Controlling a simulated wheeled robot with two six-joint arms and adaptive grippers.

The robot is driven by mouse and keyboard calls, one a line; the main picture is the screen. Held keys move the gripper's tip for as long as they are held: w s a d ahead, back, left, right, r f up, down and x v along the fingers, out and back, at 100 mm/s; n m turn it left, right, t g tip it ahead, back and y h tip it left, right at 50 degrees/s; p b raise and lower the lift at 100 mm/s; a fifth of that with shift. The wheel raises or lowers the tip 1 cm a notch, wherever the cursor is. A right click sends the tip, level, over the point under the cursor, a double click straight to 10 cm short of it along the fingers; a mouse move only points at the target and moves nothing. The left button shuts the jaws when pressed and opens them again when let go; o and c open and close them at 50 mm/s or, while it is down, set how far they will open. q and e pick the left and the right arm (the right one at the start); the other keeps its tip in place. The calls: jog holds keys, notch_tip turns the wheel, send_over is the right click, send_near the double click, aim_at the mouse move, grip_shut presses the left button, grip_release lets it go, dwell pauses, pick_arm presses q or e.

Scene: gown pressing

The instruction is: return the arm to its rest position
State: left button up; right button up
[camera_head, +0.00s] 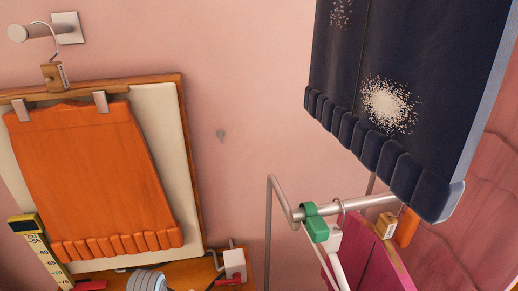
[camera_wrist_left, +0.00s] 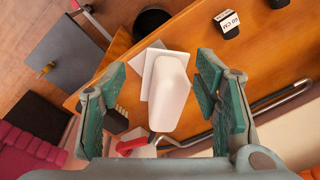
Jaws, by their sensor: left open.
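My left gripper (camera_wrist_left: 160,78) shows in the left wrist view with its two green-padded fingers wide apart. A white rounded block (camera_wrist_left: 168,95) appears between the fingers, beyond them; no finger visibly touches it. No gripper shows in the head view, and my right gripper is in neither view. In the head view an orange pleated garment (camera_head: 95,180) hangs flat by two clips against a cream board (camera_head: 165,150) with a wooden frame.
A wooden worktop (camera_wrist_left: 262,50) lies below the left gripper, with a bent metal tube (camera_wrist_left: 290,100) and a red handle (camera_wrist_left: 131,147). In the head view, a metal rail (camera_head: 350,203) holds pink garments, and a navy panel (camera_head: 400,60) with white speckles fills the upper right.

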pick_arm(q)
jog(key=s+r+n+t, duration=0.3)
jog(key=s, duration=1.6)
notch_tip(320, 180, down, 19)
jog(key=s+a+g, duration=0.1)
jog(key=a+g, duration=0.1)
jog(key=s+f+g, duration=0.1)
jog(key=s+f, duration=1.2)
jog(key=s, duration=0.1)
jog(key=shift+s+a+f+n, duration=0.2)
jog(key=shift+s+f+n, duration=0.05)
jog(key=shift+s+n, duration=0.1)
